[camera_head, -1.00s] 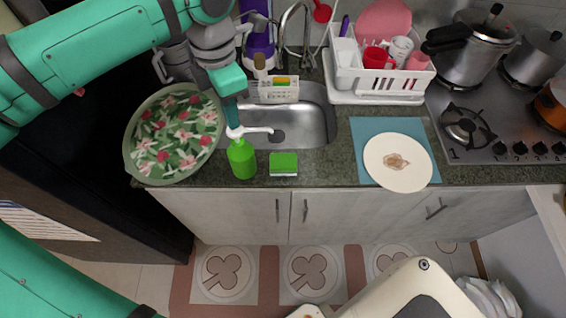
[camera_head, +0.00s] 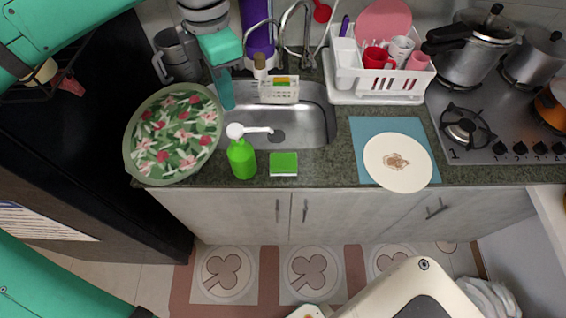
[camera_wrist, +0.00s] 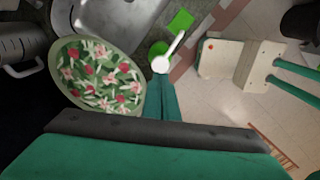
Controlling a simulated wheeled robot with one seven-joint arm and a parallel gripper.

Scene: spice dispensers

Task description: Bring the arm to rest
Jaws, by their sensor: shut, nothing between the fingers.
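My gripper (camera_head: 227,105) is in the upper left of the head view, above the counter between the floral tray and the sink. Its teal fingers are together with nothing between them. In the wrist view my gripper (camera_wrist: 163,82) points toward the green soap dispenser (camera_wrist: 158,50). The soap dispenser (camera_head: 242,158) stands upright on the counter in front of the sink, its white pump nozzle pointing right. My gripper is apart from it, behind and above it.
A floral tray (camera_head: 160,165) lies at the counter's left end. A green sponge (camera_head: 284,164) lies right of the dispenser. The sink (camera_head: 310,125), dish rack (camera_head: 385,97), plate (camera_head: 379,172) and stove (camera_head: 475,152) follow rightward. A grey pitcher (camera_head: 176,62) stands behind the tray.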

